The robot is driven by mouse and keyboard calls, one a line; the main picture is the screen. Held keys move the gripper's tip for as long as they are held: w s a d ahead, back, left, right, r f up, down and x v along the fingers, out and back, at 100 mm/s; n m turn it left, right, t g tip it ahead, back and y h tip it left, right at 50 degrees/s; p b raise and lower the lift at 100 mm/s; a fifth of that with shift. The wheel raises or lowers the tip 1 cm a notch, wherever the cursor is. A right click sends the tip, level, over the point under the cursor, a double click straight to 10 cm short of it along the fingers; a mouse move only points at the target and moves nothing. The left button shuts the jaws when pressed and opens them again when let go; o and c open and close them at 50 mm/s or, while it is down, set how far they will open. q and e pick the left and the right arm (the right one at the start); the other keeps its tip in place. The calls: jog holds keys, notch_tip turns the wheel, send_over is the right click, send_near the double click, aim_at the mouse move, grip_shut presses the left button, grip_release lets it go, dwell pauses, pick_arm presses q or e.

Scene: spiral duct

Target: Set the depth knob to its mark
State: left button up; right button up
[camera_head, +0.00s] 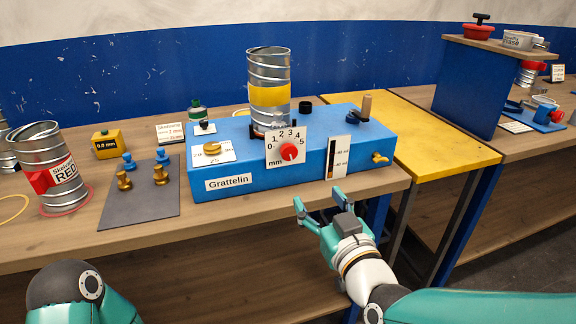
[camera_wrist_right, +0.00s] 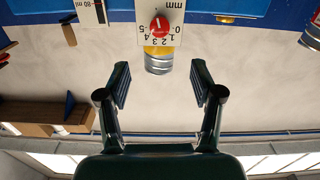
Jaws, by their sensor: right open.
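The red depth knob (camera_head: 289,152) sits on a white dial plate (camera_head: 272,137) marked 0 to 5 mm, on the front of the blue Grattelin machine (camera_head: 230,172). In the right wrist view, where the scene appears upside down, the knob (camera_wrist_right: 160,26) shows a pale pointer line; I cannot read its exact setting. My right gripper (camera_head: 318,199) is open and empty, below and to the right of the knob, apart from it. In the wrist view its spread fingers (camera_wrist_right: 160,78) frame empty space, with the knob beyond them. My left gripper is out of view.
A spiral metal duct (camera_head: 268,70) stands on the machine. A gauge plate (camera_head: 338,157) and brass tap (camera_head: 380,159) are right of the dial. A grey mat (camera_head: 135,205) with small fittings and a RED-labelled duct (camera_head: 45,155) stand left. A yellow-topped table (camera_head: 425,140) is right.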

aim_at(290, 154)
jog(key=p+x, duration=0.1)
jog(key=x, duration=0.4)
jog(key=p+x, duration=0.1)
jog(key=x, duration=0.5)
jog(key=p+x, duration=0.1)
jog(key=x, duration=0.4)
jog(key=shift+w+a+r, duration=0.1)
jog(key=shift+w+r, duration=0.2)
